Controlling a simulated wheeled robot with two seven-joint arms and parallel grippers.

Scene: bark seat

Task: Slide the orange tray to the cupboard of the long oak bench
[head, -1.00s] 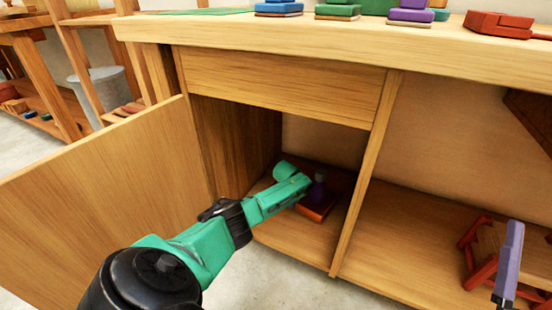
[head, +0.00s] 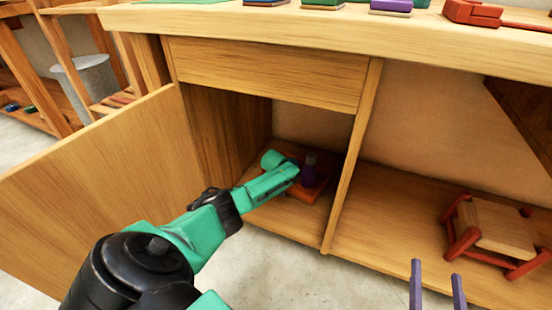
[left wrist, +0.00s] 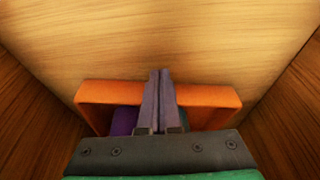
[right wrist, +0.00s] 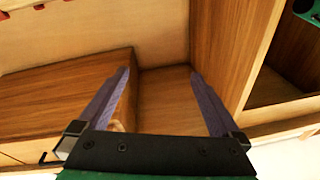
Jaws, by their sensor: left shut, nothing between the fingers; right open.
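The orange tray (head: 318,192) is on the floor of the open cupboard (head: 225,125) in the long oak bench (head: 240,22). A dark purple, bottle-like thing (head: 309,172) stands on the tray. My left arm reaches into the cupboard, with the left gripper (head: 292,168) over the tray. In the left wrist view the gripper's fingers (left wrist: 158,78) are shut and empty, above the tray (left wrist: 208,96); I cannot tell whether they touch it. Purple and green parts on the tray are partly hidden behind them. My right gripper (head: 437,268) is open and empty before the open bay on the right.
The cupboard door (head: 100,195) stands open on the left, beside my left arm. An upright divider (head: 352,150) bounds the cupboard on the right. A red-framed wooden stool-like object (head: 492,228) sits in the right bay. Colored blocks (head: 472,12) lie on the bench top.

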